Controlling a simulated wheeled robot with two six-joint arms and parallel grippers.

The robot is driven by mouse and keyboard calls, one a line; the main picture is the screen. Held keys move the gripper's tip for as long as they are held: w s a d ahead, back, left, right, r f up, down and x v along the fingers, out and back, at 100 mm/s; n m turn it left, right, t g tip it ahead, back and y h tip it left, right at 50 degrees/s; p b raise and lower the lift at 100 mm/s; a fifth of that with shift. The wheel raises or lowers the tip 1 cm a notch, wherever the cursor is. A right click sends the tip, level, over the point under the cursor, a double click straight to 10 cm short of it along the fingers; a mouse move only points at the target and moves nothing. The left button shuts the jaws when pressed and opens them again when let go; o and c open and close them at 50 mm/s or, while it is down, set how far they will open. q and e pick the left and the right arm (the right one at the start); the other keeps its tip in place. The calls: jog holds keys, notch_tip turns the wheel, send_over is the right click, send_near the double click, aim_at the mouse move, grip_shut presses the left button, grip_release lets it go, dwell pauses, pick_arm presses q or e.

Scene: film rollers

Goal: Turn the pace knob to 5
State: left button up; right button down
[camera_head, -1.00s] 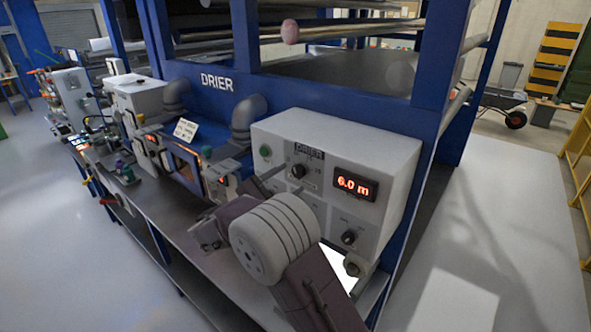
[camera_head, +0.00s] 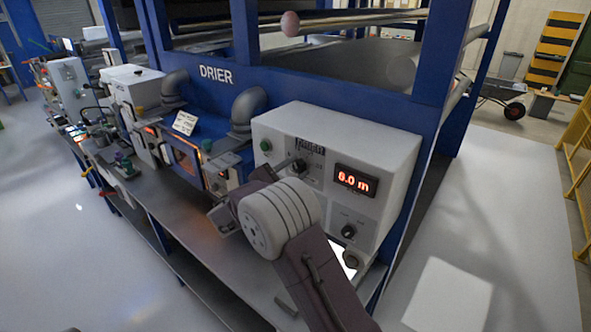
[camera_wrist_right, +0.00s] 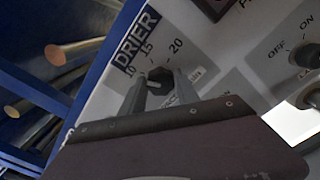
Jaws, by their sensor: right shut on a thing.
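The drier's control panel (camera_head: 395,165) is a light grey box with a dark upper knob (camera_head: 299,166) and a red display (camera_head: 355,181) that seems to read 6.0 m. In the right wrist view this knob (camera_wrist_right: 158,79) has scale marks 10, 15 and 20 around it; its name label cannot be read. My right gripper (camera_head: 289,171) reaches the knob from the lower left. In the wrist view my right gripper's fingers (camera_wrist_right: 160,92) stand on both sides of the knob, shut on it. They hide part of the scale. My left gripper is not in view.
A lower knob (camera_head: 348,231) is marked OFF and ON in the wrist view. A green button (camera_head: 266,145) sits at the panel's upper left. Blue frame posts rise behind the panel. Pale floor (camera_head: 500,220) is open on the right.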

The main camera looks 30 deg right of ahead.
jog(key=n+p, duration=0.3)
jog(key=n, duration=0.2)
jog(key=shift+r, duration=0.1)
jog(key=n+p, duration=0.2)
jog(key=n, duration=0.1)
jog(key=shift+n+p, duration=0.35)
jog(key=shift+n, duration=0.45)
jog(key=shift+f, duration=0.2)
jog(key=c, duration=0.9)
grip_release()
jog(key=shift+w, duration=0.1)
